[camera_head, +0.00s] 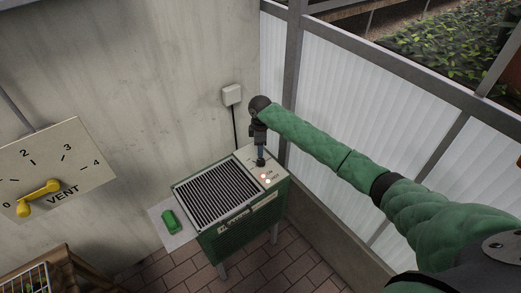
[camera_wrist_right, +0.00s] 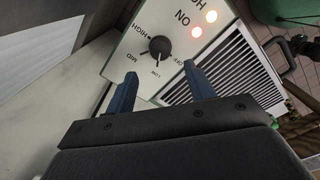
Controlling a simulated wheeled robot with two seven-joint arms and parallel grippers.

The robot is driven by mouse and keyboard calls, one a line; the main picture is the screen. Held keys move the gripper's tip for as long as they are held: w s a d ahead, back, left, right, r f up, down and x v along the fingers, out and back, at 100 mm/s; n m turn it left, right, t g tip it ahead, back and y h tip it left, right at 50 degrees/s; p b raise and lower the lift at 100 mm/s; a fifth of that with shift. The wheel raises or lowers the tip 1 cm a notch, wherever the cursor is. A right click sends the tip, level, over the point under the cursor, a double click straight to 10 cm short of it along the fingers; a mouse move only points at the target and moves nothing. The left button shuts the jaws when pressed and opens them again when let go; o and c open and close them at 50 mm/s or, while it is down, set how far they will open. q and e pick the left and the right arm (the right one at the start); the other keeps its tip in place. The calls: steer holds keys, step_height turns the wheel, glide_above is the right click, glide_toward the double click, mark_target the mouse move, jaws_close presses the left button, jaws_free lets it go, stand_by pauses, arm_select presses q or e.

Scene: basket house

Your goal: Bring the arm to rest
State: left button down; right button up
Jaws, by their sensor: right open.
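My right arm, in a green sleeve, reaches in from the right in the head view. Its gripper (camera_head: 260,161) points down over the control panel of a green grill-like unit (camera_head: 238,240). In the right wrist view the two blue fingers of the gripper (camera_wrist_right: 161,92) are apart with nothing between them. A black knob (camera_wrist_right: 159,48) on the panel lies just beyond the fingertips, with MID, HIGH and LOW marks around it. Whether the fingers touch the panel cannot be told. My left gripper is not in view.
Two lights glow on the panel (camera_head: 270,177). A green object (camera_head: 170,221) lies on a pale sheet left of the unit. A VENT dial plate (camera_head: 58,168) with a yellow handle (camera_head: 38,197) is on the left wall.

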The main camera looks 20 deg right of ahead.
stand_by(0.4)
